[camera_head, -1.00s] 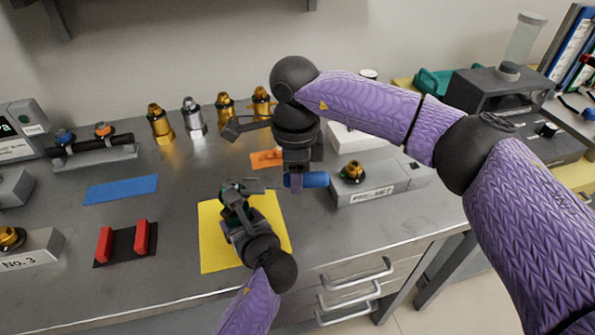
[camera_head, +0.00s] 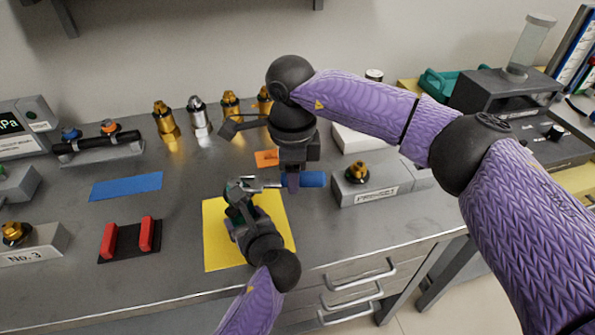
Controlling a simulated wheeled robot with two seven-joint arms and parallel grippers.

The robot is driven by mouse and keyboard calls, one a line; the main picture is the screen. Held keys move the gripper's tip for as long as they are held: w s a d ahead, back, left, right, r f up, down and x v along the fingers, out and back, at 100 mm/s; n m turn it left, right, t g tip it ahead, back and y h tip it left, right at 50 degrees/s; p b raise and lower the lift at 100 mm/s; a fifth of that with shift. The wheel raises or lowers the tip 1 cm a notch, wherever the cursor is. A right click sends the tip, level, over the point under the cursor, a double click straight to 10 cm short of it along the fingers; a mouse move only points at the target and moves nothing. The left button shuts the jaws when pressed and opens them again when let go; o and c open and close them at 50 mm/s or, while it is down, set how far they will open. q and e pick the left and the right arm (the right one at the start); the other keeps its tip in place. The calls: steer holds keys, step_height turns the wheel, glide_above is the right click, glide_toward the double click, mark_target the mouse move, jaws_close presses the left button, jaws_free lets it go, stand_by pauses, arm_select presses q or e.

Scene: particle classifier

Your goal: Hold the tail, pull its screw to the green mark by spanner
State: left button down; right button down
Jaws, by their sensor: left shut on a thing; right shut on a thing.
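My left gripper (camera_head: 238,205) reaches up from below over the yellow mat and is shut on the tail, a small dark piece with some green, mostly hidden by the fingers. My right gripper (camera_head: 291,182) points down just right of it, shut on the spanner (camera_head: 268,184). The spanner's grey metal runs left from the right fingers, and its head is at the top of the tail, overlapping it in the picture. I cannot tell whether it is seated on the screw. The green mark is too small to make out.
The yellow mat (camera_head: 278,240) lies below the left gripper. A blue piece (camera_head: 314,179) and a grey block with a brass fitting (camera_head: 358,172) are to the right. A black-and-red holder (camera_head: 130,242) and a blue mat (camera_head: 126,187) lie left. Brass fittings (camera_head: 164,118) stand behind.

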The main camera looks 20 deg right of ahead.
steer(key=shift+w+a, duration=0.15)
steer(key=shift+a, duration=0.6)
stand_by(0.3)
steer(key=c, duration=0.8)
jaws_free()
steer(key=shift+a, duration=0.1)
steer(key=shift+c, duration=0.2)
jaws_close()
